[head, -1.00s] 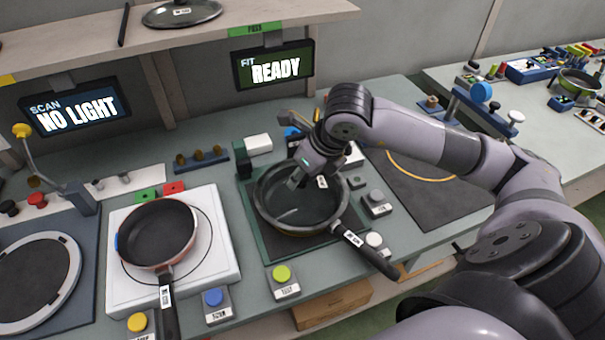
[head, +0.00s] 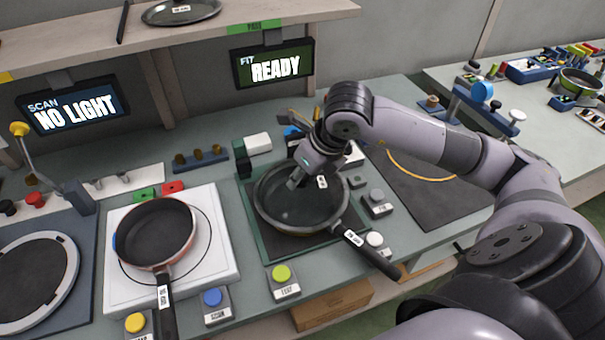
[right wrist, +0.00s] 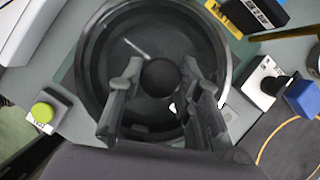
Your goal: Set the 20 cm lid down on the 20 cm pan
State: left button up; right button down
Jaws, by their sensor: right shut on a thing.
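A dark pan (head: 291,232) with a labelled handle (head: 372,252) pointing to the front right sits on the dark green-edged mat of the fit station. A glass lid (head: 285,208) with a grey rim lies over this pan's opening; whether it rests fully on the pan's rim I cannot tell. My right gripper (head: 301,180) comes down at the lid's centre and is shut on its dark round knob. The right wrist view shows the knob (right wrist: 160,77) between my two fingers (right wrist: 160,105), with the round rim around it. The size labels are too small to read surely. My left gripper is not in view.
A copper-sided pan (head: 157,235) stands on the white scan plate (head: 220,255) to the left. Another lid (head: 180,12) lies on the shelf (head: 300,14). Buttons (head: 282,275) line the front edge. The fit screen (head: 274,66) reads READY; the scan screen (head: 72,105) reads NO LIGHT.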

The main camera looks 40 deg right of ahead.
dwell(0.4)
jog(key=c, duration=1.1)
grip_release()
